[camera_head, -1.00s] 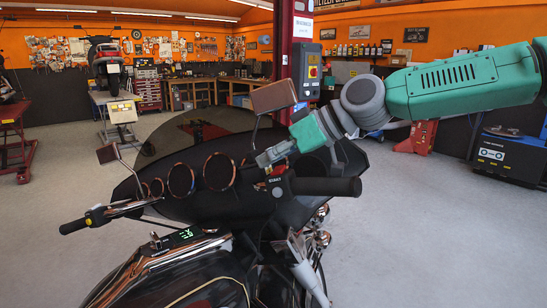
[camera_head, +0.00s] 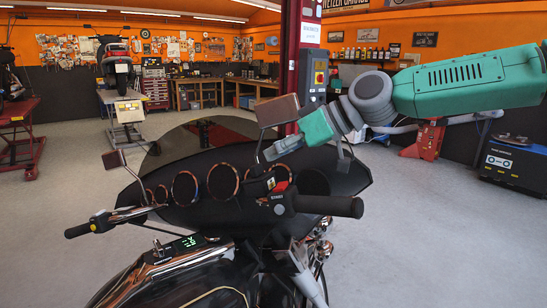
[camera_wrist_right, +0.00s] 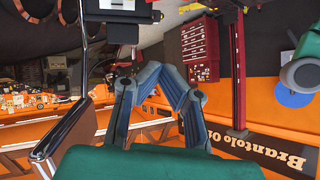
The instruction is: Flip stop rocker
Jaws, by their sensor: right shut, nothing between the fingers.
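The red stop rocker (camera_head: 281,186) sits on top of the black switch housing (camera_head: 280,202) at the inner end of the right handlebar grip (camera_head: 330,206). The housing bears a small white label. My right gripper (camera_head: 270,153) is shut and empty, above and slightly left of the rocker in the head view, with a visible gap between them. In the right wrist view the blue-grey fingers (camera_wrist_right: 162,78) come together with nothing between them. A black housing (camera_wrist_right: 120,30) shows at the top of that view. I cannot tell the rocker's position. My left gripper is not in view.
A mirror (camera_head: 277,110) stands close behind my right gripper. The windshield (camera_head: 215,135) and round gauges (camera_head: 190,187) lie to its left. A red post (camera_head: 292,70) with a control box (camera_head: 315,75) stands behind.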

